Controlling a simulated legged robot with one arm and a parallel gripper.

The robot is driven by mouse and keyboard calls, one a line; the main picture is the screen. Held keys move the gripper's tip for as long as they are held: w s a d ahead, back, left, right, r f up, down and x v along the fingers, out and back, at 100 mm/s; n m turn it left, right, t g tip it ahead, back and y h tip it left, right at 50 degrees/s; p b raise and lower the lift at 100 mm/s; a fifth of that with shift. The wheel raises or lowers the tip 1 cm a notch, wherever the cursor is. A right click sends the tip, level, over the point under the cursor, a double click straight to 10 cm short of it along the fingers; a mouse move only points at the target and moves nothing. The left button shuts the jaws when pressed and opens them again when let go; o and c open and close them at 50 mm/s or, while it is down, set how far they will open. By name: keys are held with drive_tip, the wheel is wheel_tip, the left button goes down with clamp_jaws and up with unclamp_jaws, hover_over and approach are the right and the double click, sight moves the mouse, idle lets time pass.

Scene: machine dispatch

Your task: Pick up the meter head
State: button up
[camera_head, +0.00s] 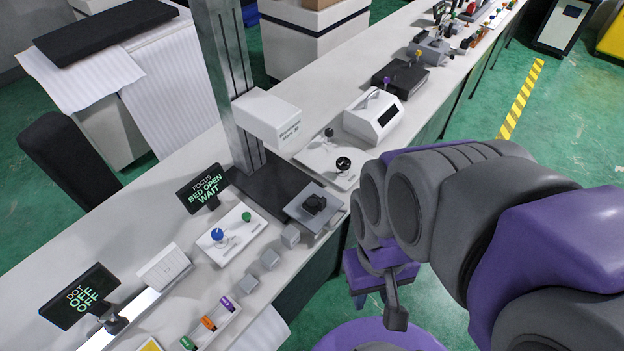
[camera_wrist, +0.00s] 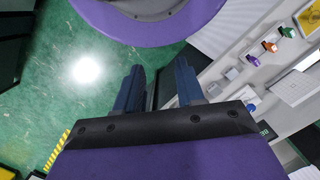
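I cannot tell for certain which item is the meter head. A small black part (camera_head: 314,203) rests on a square grey plate (camera_head: 329,215) at the bench's front edge, under a white head on a metal column. A white box with a dark sloped panel (camera_head: 374,117) stands farther along the bench. My gripper (camera_head: 378,306) hangs in front of the bench, right of the plate and apart from it. In the wrist view my gripper (camera_wrist: 158,86) has its two fingers spread, with nothing between them.
The white bench (camera_head: 180,200) runs diagonally. It carries display screens (camera_head: 202,187), a panel with blue and green knobs (camera_head: 232,237), several grey blocks (camera_head: 270,259) and a tray of coloured parts (camera_head: 212,322). Green floor (camera_head: 480,140) is open at the right.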

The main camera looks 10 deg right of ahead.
drive_tip(key=shift+o, duration=0.2)
drive_tip(key=shift+o, duration=0.6)
drive_tip(key=shift+w, duration=0.1)
drive_tip(key=m+t+p, duration=0.2)
drive_tip(key=m+p, duration=0.1)
drive_tip(key=m, duration=0.7)
hover_over(322, 199)
wheel_tip(322, 199, down, 10)
drive_tip(key=f, duration=0.4)
drive_tip(key=f+b, duration=0.1)
drive_tip(key=f, duration=0.3)
drive_tip(key=f+b, duration=0.1)
drive_tip(key=f, duration=0.3)
drive_tip(key=shift+s+a+f, duration=0.1)
drive_tip(key=shift+s+a, duration=0.15)
drive_tip(key=shift+a, duration=0.15)
drive_tip(key=shift+w+d+f+b, duration=0.1)
drive_tip(key=shift+f+b, duration=0.1)
drive_tip(key=shift+f, duration=0.7)
drive_tip(key=shift+d+f+b, duration=0.15)
drive_tip(key=shift+f, duration=0.75)
drive_tip(key=shift+w+d+f+b, duration=0.1)
drive_tip(key=shift+f+b, duration=0.1)
drive_tip(key=shift+f, duration=0.7)
clamp_jaws()
